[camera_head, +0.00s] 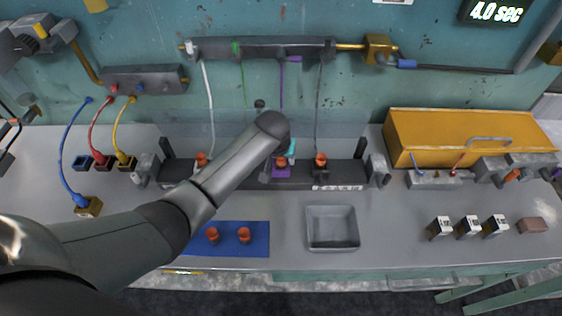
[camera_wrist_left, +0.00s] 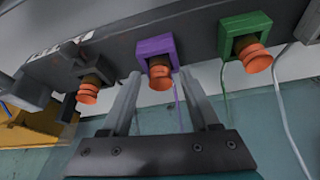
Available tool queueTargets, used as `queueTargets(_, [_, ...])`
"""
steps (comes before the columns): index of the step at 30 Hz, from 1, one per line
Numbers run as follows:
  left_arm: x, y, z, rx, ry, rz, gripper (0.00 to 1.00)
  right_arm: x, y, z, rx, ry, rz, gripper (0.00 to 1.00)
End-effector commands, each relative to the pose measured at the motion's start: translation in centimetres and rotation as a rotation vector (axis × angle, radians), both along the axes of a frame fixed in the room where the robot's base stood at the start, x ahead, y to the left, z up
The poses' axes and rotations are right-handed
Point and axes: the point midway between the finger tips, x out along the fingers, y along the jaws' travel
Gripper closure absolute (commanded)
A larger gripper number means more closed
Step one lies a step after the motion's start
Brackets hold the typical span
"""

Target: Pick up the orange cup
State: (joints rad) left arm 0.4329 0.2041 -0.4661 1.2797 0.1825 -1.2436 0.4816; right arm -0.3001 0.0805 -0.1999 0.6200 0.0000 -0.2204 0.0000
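An orange cup (camera_wrist_left: 160,76) sits in a purple holder (camera_wrist_left: 154,46) on the dark rack. In the head view this cup (camera_head: 282,162) is partly hidden by my left arm. My left gripper (camera_wrist_left: 162,78) is open; its two grey fingers show on either side of the cup, with gaps. I cannot tell how deep the cup is between them. Another orange cup (camera_wrist_left: 257,57) is in a green holder (camera_wrist_left: 246,33), and one more (camera_wrist_left: 88,92) is in a dark holder. Two orange cups (camera_head: 212,234) (camera_head: 244,235) stand on a blue mat (camera_head: 225,248). My right gripper is not in view.
A grey tray (camera_head: 333,243) stands right of the mat. A yellow box (camera_head: 462,132) is at the back right, with several small blocks (camera_head: 468,227) before it. Hanging tubes (camera_head: 281,85) drop towards the rack (camera_head: 245,183). The counter between tray and blocks is clear.

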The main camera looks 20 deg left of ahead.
Motion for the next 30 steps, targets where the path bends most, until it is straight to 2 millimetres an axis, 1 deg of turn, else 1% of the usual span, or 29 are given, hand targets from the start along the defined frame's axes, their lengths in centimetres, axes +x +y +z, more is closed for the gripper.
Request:
queueTargets(1, [0.0, 0.0, 0.01, 0.0, 0.0, 0.0, 0.45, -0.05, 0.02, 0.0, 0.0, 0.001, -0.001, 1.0])
queueTargets(2, [0.0, 0.0, 0.01, 0.0, 0.0, 0.0, 0.49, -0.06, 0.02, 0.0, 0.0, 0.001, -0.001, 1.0])
queueTargets(15, [-0.02, 0.03, 0.0, 0.001, 0.001, 0.0, 0.98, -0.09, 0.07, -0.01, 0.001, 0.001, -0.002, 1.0])
queueTargets(16, [-0.02, 0.03, 0.0, 0.001, 0.001, 0.0, 1.0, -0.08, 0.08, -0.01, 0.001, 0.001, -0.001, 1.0])
queueTargets(30, [0.0, 0.04, 0.28, 0.001, 0.0, 0.0, 1.0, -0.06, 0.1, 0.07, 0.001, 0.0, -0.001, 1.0])
